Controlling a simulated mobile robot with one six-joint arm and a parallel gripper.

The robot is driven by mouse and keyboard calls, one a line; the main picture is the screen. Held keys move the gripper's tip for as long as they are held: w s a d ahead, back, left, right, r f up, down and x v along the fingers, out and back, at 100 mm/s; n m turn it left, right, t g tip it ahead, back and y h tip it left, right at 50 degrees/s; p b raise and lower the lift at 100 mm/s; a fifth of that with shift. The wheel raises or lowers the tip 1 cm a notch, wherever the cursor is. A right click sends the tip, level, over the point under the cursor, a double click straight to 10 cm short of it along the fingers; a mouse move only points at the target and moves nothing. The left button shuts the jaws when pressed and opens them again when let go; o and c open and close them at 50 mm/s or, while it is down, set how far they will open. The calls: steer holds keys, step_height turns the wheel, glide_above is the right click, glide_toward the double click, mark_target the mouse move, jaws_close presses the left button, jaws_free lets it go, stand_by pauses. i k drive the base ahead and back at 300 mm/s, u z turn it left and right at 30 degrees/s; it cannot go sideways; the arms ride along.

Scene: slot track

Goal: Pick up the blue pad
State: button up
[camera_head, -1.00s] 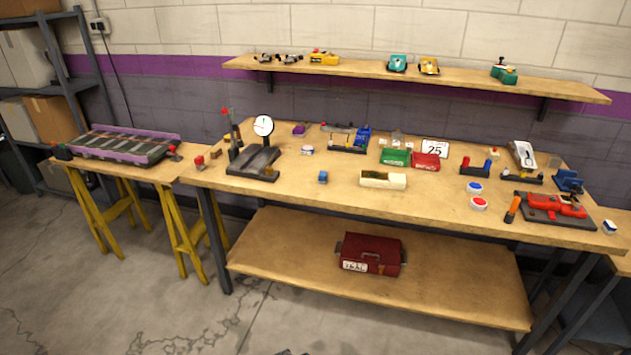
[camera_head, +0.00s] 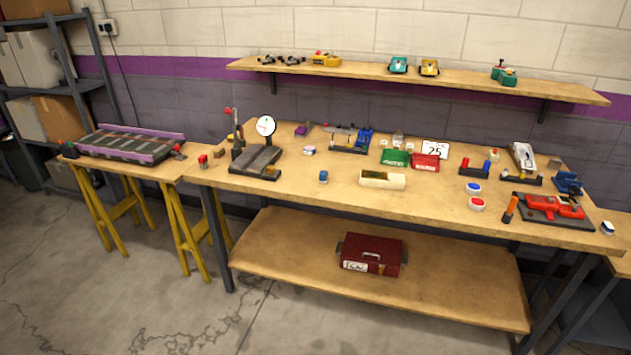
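A round pad with a blue top and a white rim (camera_head: 473,188) lies on the right half of the long workbench (camera_head: 290,192), apart from the things around it. A like pad with a red top (camera_head: 477,204) lies just in front of it. I cannot tell from this distance what these two are. My gripper is not in view.
A red vise-like tool (camera_head: 555,206) on a dark base and an orange-handled tool (camera_head: 511,207) lie right of the pads. A cream box (camera_head: 382,180) lies to their left. Bare wood surrounds the pads' front. A red toolbox (camera_head: 371,254) sits on the lower shelf.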

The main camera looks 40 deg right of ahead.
mark_target(323, 175)
steer(key=z, duration=0.05)
steer(key=i, duration=1)
